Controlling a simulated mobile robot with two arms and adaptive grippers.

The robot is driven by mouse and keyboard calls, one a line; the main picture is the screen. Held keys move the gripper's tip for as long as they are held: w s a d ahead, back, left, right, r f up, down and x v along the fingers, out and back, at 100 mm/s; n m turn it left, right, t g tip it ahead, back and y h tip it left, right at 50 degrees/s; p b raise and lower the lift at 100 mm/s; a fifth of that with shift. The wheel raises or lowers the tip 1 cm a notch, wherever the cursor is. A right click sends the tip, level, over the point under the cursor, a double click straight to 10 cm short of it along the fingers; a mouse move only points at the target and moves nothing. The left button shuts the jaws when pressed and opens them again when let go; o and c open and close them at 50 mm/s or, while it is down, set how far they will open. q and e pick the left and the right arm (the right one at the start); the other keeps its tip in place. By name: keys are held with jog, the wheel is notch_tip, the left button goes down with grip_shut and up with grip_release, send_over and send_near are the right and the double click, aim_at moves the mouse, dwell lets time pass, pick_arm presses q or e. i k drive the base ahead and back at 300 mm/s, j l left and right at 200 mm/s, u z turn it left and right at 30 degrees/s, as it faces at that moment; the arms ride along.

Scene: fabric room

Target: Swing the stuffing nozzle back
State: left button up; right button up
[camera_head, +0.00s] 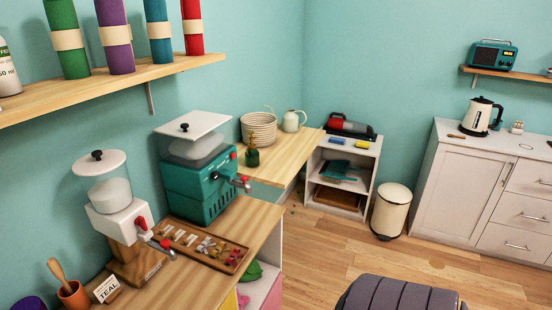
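A teal machine (200,190) stands on the wooden counter along the left wall, with a clear hopper and a white lid with a black knob. A short nozzle with a dark arm and red tip (240,183) sticks out from its front to the right. A smaller white machine (118,218) with a clear hopper of white filling stands nearer on a wooden base. It has a red lever and a metal spout with a red tip (160,243). I cannot tell for certain which of the two is the stuffing nozzle. Neither of my grippers is in view.
A wooden tray (203,246) of small parts lies before the machines. A shelf (120,82) with fabric rolls hangs above. The wooden floor (335,245) is clear.

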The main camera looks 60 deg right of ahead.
aim_at(240, 185)
jog(key=z, duration=1.55)
